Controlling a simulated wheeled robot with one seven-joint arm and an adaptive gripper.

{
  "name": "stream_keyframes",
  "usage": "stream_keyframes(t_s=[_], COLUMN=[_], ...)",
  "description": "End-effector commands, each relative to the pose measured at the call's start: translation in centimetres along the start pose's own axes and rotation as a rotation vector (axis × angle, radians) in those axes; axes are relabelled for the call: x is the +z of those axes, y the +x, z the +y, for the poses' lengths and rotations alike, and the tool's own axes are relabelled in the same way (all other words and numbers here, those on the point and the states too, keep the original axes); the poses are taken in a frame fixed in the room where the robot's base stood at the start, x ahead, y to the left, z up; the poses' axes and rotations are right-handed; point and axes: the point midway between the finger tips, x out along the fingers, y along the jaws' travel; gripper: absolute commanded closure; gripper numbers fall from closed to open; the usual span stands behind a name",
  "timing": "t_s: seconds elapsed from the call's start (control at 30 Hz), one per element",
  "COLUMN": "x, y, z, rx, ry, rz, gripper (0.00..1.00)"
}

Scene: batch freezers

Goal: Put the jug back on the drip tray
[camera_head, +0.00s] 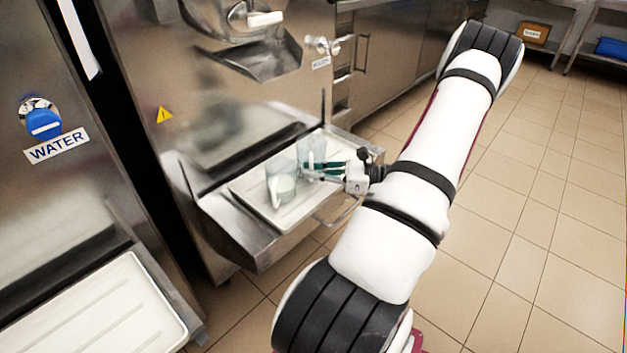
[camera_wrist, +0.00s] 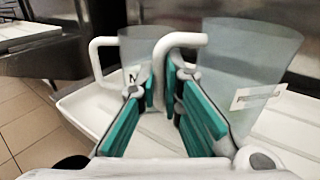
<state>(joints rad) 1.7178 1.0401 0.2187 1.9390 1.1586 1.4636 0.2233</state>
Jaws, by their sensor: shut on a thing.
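Two clear jugs with white handles are at the white drip tray (camera_head: 262,216) on the front of the steel machine. The near jug (camera_head: 281,186) stands on the tray and shows at left in the wrist view (camera_wrist: 135,55). The far jug (camera_head: 312,147) is the larger one at right in the wrist view (camera_wrist: 245,65), with a pale label. My gripper (camera_head: 318,168) has its green fingers shut on the far jug's handle (camera_wrist: 182,40), which also shows between the fingertips in the wrist view (camera_wrist: 161,88). The far jug's base is hidden, so I cannot tell whether it touches the tray.
A steel chute (camera_head: 262,62) overhangs the tray. A second white tray (camera_head: 98,315) lies at lower left, below the WATER label (camera_head: 56,146). The near jug stands close beside the held one. Tiled floor (camera_head: 530,210) is open on the right.

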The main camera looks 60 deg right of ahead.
Motion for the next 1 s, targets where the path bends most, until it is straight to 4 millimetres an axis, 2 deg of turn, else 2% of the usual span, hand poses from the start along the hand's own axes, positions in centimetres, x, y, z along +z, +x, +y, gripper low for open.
stream_keyframes(t_s=[0.03, 0.1, 0.5, 0.6, 0.63, 1.0], x=[-1.18, -1.82, -2.14, -2.11, -2.11, -1.60], y=[0.04, 0.02, 0.00, 0.00, -0.01, -0.04], z=[0.01, -0.01, -0.02, -0.02, -0.02, -0.02], rx=[0.000, 0.000, 0.000, 0.000, 0.000, 0.000], ry=[0.001, -0.001, -0.002, -0.002, -0.002, -0.002], rz=[-0.003, -0.002, -0.002, -0.001, -0.001, -0.001], gripper=[1.00, 1.00, 1.00, 0.74, 0.73, 0.73])
